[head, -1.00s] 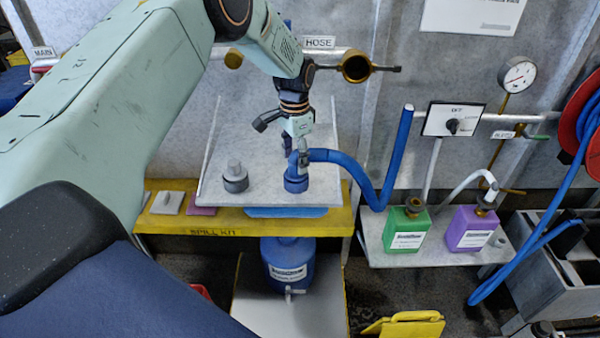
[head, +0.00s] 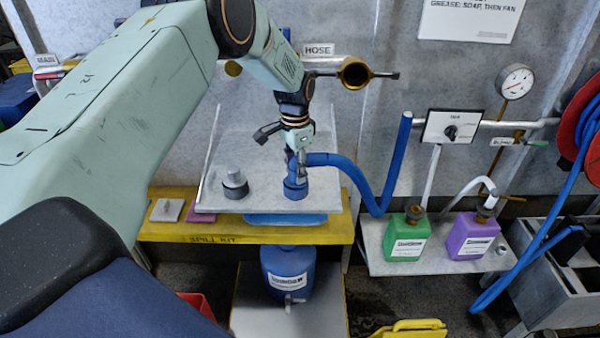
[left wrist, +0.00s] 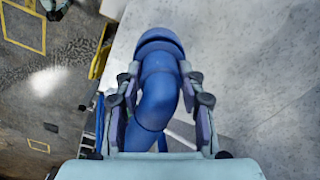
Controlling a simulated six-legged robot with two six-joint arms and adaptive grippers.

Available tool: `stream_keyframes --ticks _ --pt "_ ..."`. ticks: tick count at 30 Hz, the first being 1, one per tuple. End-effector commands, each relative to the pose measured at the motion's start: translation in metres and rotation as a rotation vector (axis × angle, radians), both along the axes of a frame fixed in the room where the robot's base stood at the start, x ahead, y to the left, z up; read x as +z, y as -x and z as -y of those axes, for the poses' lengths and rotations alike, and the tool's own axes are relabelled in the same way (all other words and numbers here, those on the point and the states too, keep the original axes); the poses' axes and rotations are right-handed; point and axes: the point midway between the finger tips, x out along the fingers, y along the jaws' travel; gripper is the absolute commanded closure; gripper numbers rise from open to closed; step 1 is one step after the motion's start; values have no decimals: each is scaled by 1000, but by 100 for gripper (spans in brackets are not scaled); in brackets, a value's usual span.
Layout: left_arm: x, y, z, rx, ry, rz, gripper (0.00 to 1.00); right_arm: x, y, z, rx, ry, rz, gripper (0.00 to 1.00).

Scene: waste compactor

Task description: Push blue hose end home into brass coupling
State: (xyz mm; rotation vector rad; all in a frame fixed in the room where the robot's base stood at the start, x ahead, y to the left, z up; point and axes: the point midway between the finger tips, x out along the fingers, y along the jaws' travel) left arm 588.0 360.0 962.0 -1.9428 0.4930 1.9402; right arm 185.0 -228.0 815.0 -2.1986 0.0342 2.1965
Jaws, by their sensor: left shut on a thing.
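The blue hose (head: 350,172) ends in a thick blue collar, the hose end (head: 295,189), which stands on the grey tray (head: 268,202). The hose bends over above the collar and runs right. My left gripper (head: 302,170) points down at this bend from above. In the left wrist view its two fingers (left wrist: 158,95) lie on both sides of the blue hose end (left wrist: 160,45), shut on it. The brass coupling (head: 355,72) is an open ring on the wall pipe near the HOSE label, above and right of the gripper, apart from the hose end. My right gripper is out of view.
A grey fitting (head: 235,184) stands left of the hose end on the tray. A green jug (head: 407,240) and a purple jug (head: 472,236) stand on a shelf at right. The wall is close behind the tray.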

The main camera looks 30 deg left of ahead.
Motion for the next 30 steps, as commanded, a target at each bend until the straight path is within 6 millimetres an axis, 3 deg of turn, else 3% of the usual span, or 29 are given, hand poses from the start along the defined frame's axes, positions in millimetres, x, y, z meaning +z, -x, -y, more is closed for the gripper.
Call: stream_keyframes --ticks 4,30 --pt "0 0 0 0 0 1 96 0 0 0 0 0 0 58" --pt "40 0 0 0 0 2 96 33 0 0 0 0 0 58"
